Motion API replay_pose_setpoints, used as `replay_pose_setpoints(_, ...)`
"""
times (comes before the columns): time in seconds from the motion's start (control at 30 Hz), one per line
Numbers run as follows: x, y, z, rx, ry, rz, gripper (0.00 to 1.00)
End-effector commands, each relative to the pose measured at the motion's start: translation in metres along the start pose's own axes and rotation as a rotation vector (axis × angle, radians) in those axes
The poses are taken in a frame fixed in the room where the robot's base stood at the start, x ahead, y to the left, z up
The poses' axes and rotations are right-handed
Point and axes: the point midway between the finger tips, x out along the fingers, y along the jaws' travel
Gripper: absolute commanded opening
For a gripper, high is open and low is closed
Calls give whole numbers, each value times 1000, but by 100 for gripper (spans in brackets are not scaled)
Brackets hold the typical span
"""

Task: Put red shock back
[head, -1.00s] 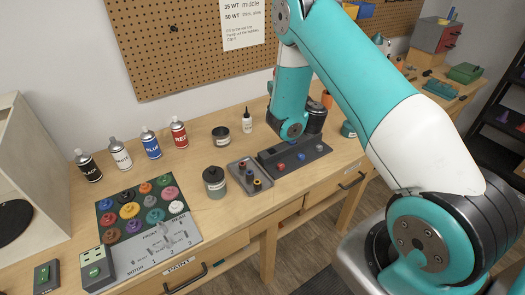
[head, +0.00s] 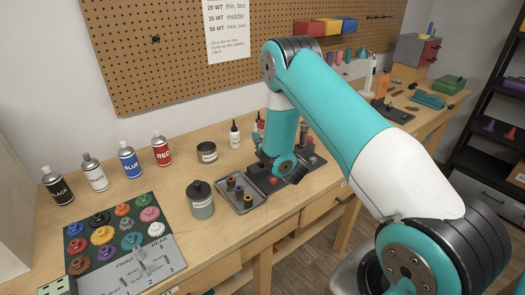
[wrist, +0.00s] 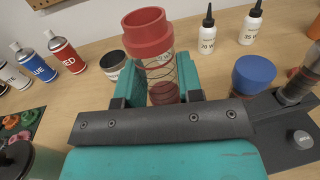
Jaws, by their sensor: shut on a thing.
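A shock with a red cap (wrist: 147,35) and a clear body with a coil spring inside stands roughly upright in the wrist view. My gripper (wrist: 160,92) is shut on its body, with one teal finger on each side. The shock's lower end is hidden behind my gripper. A blue cap (wrist: 255,75) stands just to the right of my gripper, beside a dark stand (wrist: 285,155). In the head view my arm's end is low over the dark stand (head: 254,174), and a small red part (head: 272,181) shows on it. The held shock is hard to make out there.
Spray cans (head: 161,150) stand at the back left. A jar (head: 201,200), a small tray (head: 232,199) with several parts and a dropper bottle (head: 234,134) are near the stand. Two dropper bottles (wrist: 208,32) (wrist: 251,24) show behind the shock. Bare bench top lies between.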

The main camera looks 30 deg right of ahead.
Motion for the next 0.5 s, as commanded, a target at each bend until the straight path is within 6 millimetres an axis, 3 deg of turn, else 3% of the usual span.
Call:
replay_pose_setpoints(0.23,-1,-1,-35,0,2,-1,1)
replay_pose_setpoints(0.5,0,0,-38,1,-1,-1,1)
